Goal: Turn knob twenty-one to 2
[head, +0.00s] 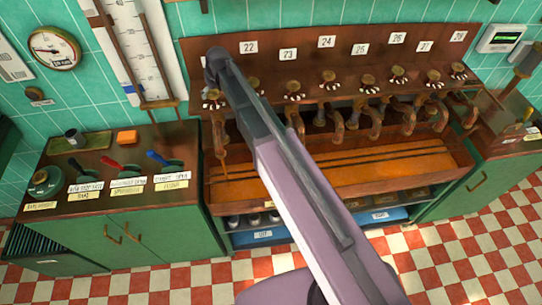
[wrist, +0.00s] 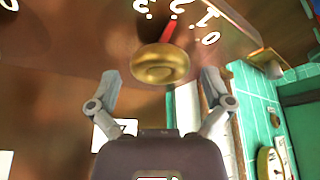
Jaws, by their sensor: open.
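In the wrist view a round brass knob (wrist: 160,68) sits on a shiny brown panel, with a red pointer (wrist: 169,32) rising from it. White dial digits arc around it, upside down. The 0 and 1 are readable at right; the pointer is directed at a digit cut by the top edge, which I cannot read surely. My gripper (wrist: 160,76) is open, one finger on each side of the knob in the picture; I see no contact. In the head view my arm hides the label left of 22, and I cannot make out the gripper there.
A row of similar knobs (head: 328,77) continues to the right, under number labels. Taps (head: 375,122) hang below them over an orange trough (head: 235,190). A green cabinet (head: 150,240) with scoops and a teal jar stands at left. The checkered floor in front is free.

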